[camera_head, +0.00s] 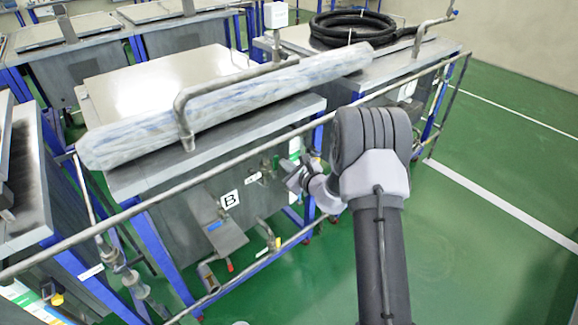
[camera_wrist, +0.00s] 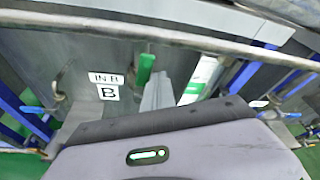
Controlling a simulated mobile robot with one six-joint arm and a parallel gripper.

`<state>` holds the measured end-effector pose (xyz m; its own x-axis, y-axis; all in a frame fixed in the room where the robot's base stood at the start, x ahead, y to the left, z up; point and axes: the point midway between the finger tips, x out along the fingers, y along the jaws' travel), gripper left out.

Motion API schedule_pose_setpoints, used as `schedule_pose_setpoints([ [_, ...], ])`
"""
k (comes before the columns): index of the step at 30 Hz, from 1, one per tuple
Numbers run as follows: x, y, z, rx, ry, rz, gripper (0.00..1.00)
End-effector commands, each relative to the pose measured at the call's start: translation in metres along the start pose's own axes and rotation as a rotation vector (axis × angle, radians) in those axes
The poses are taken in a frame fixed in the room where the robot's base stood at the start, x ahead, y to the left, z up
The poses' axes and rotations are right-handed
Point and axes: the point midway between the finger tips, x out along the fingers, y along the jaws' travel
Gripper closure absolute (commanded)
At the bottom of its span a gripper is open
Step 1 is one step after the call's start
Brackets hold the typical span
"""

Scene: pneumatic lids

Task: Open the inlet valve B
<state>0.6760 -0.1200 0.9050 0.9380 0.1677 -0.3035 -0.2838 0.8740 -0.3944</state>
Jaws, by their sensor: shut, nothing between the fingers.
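The tank (camera_head: 170,215) marked B stands in the middle of the head view, with a "B" label (camera_head: 230,199) on its front. In the wrist view, an "IN B" label (camera_wrist: 105,78) sits above a "B" label (camera_wrist: 108,93). A green handle (camera_wrist: 145,68), apparently the inlet valve's, stands close to upright right of these labels. My gripper (camera_head: 292,181) is at the tank's front right, beside the valve area. Its grey fingers (camera_wrist: 158,92) are shut and empty, just right of and below the green handle. I cannot tell whether they touch it. The valve body is mostly hidden.
A grey rail (camera_head: 235,158) crosses in front of the tanks, close to my arm. A long wrapped roll (camera_head: 240,98) lies on the tank lid, and a coiled black hose (camera_head: 350,27) on the tank behind. Green floor (camera_head: 480,215) at right is clear.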

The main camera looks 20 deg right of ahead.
Motion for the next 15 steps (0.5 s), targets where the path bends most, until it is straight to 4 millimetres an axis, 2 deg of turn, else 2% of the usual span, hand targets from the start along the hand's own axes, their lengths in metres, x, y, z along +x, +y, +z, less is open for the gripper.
schedule_pose_setpoints([
  [15,-0.0027,0.0100,0.0086,0.000,-0.001,0.002,1.00],
])
